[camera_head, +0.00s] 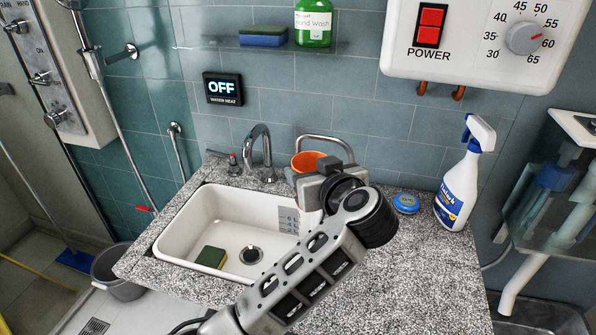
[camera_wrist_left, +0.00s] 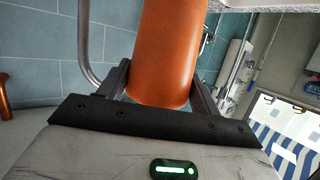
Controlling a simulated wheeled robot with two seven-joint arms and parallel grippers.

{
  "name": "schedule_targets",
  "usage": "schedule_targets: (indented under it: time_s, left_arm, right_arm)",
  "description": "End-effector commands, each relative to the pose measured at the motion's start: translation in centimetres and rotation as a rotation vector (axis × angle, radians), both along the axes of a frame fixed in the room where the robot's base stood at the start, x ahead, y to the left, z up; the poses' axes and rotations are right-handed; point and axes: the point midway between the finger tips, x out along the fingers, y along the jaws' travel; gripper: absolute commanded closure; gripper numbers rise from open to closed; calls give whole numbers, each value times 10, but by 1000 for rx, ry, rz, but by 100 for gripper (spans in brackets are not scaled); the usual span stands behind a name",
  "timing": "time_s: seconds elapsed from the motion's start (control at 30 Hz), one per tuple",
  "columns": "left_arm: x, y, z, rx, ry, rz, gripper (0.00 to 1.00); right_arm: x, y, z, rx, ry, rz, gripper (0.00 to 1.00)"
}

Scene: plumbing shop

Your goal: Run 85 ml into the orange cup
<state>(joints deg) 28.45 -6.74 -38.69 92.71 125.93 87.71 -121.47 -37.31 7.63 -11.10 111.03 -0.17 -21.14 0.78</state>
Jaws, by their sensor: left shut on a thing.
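The orange cup (camera_head: 307,160) is above the counter at the sink's back right corner in the head view; its rim faces up and its lower part is hidden. My left gripper (camera_head: 308,172) is shut on it. In the left wrist view the orange cup (camera_wrist_left: 168,50) sits between the two fingers of the left gripper (camera_wrist_left: 160,85). A chrome arched tube (camera_head: 326,138) is right behind the cup. A curved chrome faucet (camera_head: 261,148) with a red-marked lever (camera_head: 233,163) stands to the left. I cannot tell whether water runs. My right gripper is not in view.
The white sink (camera_head: 180,225) holds a green-yellow sponge (camera_head: 211,257) and a marked scale (camera_head: 289,220). A spray bottle (camera_head: 463,180) and a blue round tin (camera_head: 406,203) stand on the counter's right. The front right counter (camera_head: 420,290) is clear.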

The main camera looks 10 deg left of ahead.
Motion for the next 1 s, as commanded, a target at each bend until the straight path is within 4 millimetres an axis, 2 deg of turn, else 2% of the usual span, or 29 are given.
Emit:
schedule_targets:
  time_s: [0.17, 0.23, 0.5, 0.53, 0.6, 0.8, 1.0]
  left_arm:
    - [0, 1, -20, 5, 4, 0, 58]
    - [0, 0, -36, 1, -2, 0, 58]
    - [0, 0, -72, 0, -2, -1, 58]
    - [7, 6, -57, 2, -1, 3, 58]
    - [20, 14, -54, 4, 2, 4, 58]
    - [49, 32, -56, 3, 2, 1, 58]
    - [62, 40, -59, 1, 1, 0, 58]
  right_arm:
    - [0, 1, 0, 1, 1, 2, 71]
    - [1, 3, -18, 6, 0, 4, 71]
    - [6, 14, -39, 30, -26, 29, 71]
    - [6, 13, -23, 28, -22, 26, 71]
    - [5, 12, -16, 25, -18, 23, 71]
    - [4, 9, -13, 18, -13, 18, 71]
    - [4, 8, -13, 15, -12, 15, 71]
